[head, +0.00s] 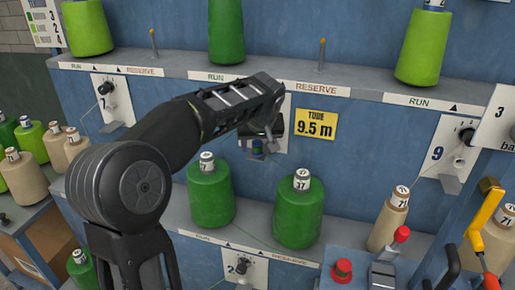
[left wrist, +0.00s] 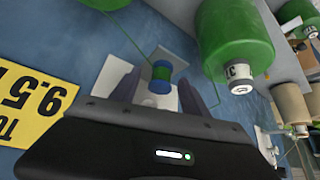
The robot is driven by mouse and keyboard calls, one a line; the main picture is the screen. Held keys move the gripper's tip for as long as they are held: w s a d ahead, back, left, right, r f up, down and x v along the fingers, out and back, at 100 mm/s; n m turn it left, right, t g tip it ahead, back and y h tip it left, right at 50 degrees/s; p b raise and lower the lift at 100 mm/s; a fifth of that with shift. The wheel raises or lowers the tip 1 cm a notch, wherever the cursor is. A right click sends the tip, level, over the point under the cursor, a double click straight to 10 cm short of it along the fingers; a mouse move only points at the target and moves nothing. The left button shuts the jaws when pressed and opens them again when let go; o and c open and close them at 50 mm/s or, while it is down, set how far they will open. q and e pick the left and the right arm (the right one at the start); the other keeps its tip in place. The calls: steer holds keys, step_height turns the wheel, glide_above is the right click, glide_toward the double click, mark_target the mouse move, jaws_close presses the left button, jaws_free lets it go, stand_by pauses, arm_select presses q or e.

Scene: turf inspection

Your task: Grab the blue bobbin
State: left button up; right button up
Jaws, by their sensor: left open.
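The blue bobbin (left wrist: 160,84) is a small cylinder, blue with a green band, at a white plate on the blue wall panel. It also shows small in the head view (head: 257,148), partly hidden under my gripper. My left gripper (head: 262,137) reaches in from the left, in front of the plate below the RESERVE label. In the left wrist view its two fingers (left wrist: 161,92) are open, one on each side of the bobbin. I cannot tell whether they touch it. My right gripper is out of view.
Two large green cones (head: 210,195) (head: 298,215) stand on the shelf just below the gripper. A yellow 9.5 m sign (head: 316,124) is right of it. A beige cone (head: 390,220) and a red button (head: 342,270) are at lower right. A thin thread passes near the bobbin.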

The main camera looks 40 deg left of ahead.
arm_select(q)
steer(key=shift+c, duration=0.4)
jaws_close()
